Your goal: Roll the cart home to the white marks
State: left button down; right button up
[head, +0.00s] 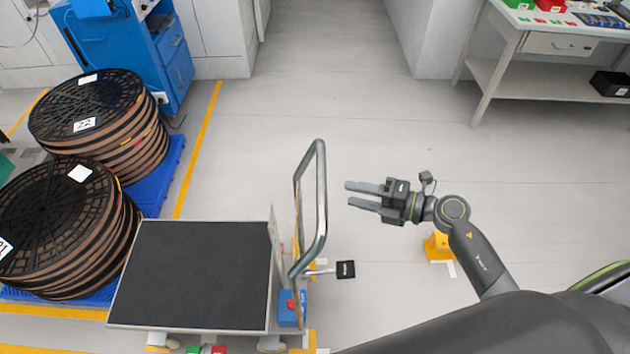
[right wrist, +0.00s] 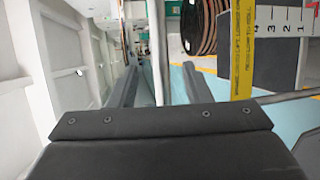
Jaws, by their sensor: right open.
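The cart (head: 195,275) has a flat dark deck and stands at the lower middle of the head view. Its upright silver handle (head: 320,200) rises at the deck's right end. A black pedal (head: 345,269) on a short rod sticks out to the right below the handle. My right gripper (head: 350,195) is open and empty to the right of the handle, its fingers pointing left at it with a gap in the head view. In the right wrist view a pale upright bar (right wrist: 157,50) shows between the fingers. A white floor mark (head: 451,268) lies beside a yellow block. My left gripper is out of view.
Stacked reels (head: 60,215) on blue pallets stand close left of the cart. A blue cabinet (head: 120,55) is behind them. A yellow block (head: 438,246) sits on the floor near my right arm. A workbench (head: 540,75) is at upper right. The middle floor is clear.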

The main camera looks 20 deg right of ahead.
aim_at(321, 187)
jog(key=p+x, duration=0.2)
jog(key=x, duration=0.7)
jog(key=shift+x, duration=0.85)
grip_shut()
